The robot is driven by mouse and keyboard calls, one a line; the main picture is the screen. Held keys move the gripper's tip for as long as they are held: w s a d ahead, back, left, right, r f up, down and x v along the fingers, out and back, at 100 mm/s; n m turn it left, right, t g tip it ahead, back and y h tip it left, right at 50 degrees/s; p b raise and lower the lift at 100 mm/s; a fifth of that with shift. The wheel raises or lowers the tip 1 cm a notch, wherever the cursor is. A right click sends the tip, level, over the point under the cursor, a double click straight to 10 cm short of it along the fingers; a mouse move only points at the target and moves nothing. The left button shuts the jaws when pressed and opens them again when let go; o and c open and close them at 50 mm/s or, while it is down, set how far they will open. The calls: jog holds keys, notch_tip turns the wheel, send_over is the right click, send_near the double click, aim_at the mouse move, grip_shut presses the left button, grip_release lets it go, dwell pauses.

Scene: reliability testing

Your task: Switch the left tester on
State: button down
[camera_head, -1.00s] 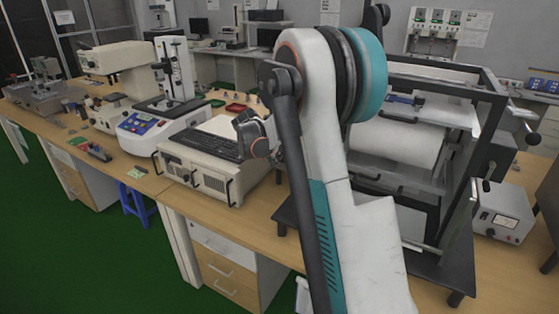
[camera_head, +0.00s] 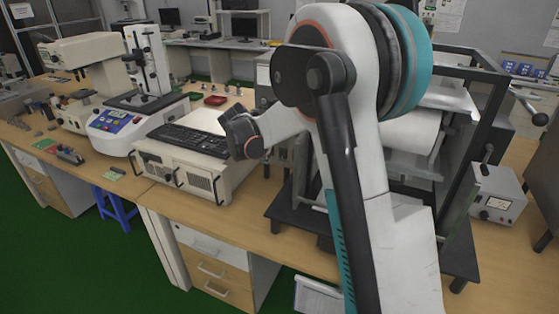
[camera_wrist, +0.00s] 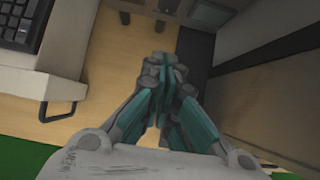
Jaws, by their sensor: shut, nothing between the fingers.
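A tester stand with a white base and a blue button panel (camera_head: 112,122) stands on the left part of the bench, a tall column rising from it. A large dark-framed machine (camera_head: 487,110) stands at the right, partly hidden by my arm. I cannot tell from the pictures which one is the left tester, or whether either is on. My gripper (camera_wrist: 160,62) is shut and empty in the wrist view, pointing down over the wooden bench top. It touches nothing that I can see. In the head view the fingers are not clearly visible.
A beige instrument box (camera_head: 188,172) with a black keyboard (camera_head: 190,138) on top stands between the tester stand and my arm. A grey meter box (camera_head: 497,194) is at the far right. Bare bench (camera_wrist: 118,75) lies beside my fingers. Drawers (camera_head: 222,270) stand below.

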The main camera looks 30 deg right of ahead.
aim_at(282, 154)
jog(key=shift+w+d+r+b+x, duration=0.3)
jog(key=shift+b+x, duration=0.65)
jog(key=shift+x, duration=1.2)
jog(key=shift+w+d+r+b+x, duration=0.25)
jog(key=shift+b+x, duration=0.65)
jog(key=shift+x, duration=1.2)
jog(key=shift+w+d+r+b+x, duration=0.15)
jog(key=shift+d+r+b+x, duration=0.2)
jog(key=shift+b+x, duration=1.2)
jog(key=shift+w+d+f+p, duration=0.3)
jog(key=shift+f+p, duration=0.15)
jog(key=shift+p, duration=0.2)
